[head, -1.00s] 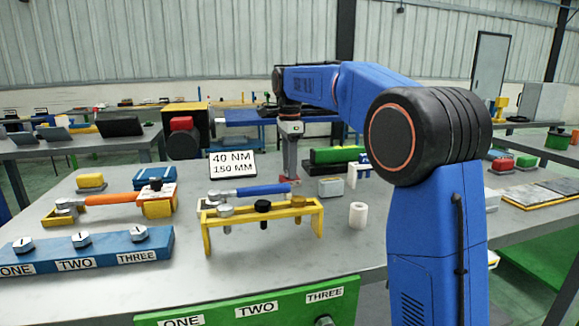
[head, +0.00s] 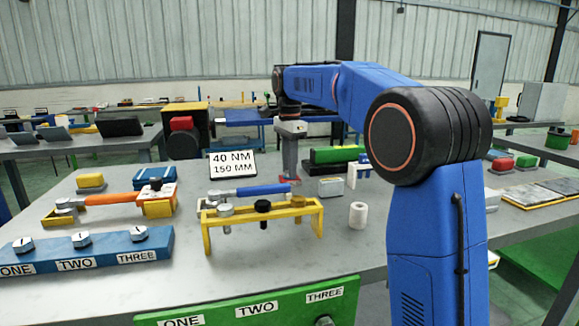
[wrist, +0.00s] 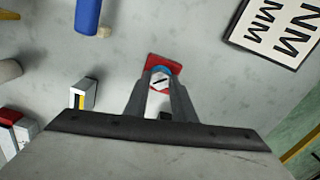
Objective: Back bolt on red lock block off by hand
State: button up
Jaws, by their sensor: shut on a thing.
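The red lock block (wrist: 163,61) lies on the grey bench top in the middle of the wrist view. A silver hex bolt head (wrist: 160,80) with a dark line across it stands on the block, with some blue around it. My gripper (wrist: 161,78) points down with its two fingers shut on the bolt head, one on each side. In the head view my gripper (head: 290,178) reaches down behind the yellow rack, and only a little red of the block shows at its tips. The bolt's thread is hidden.
A yellow rack (head: 296,208) with a blue-handled wrench (head: 262,190) stands in front of my gripper. A sign reading 40 NM 150 MM (head: 233,165) stands to its left. A small grey box (head: 331,187) and a white cylinder (head: 357,215) are to the right.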

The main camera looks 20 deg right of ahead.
jog(key=n, duration=0.5)
jog(key=shift+n, duration=0.3)
jog(key=n, duration=0.9)
jog(key=shift+f, duration=0.1)
jog(key=n, duration=0.4)
jog(key=shift+n, duration=0.3)
jog(key=n, duration=1.3)
jog(key=shift+n, duration=2.5)
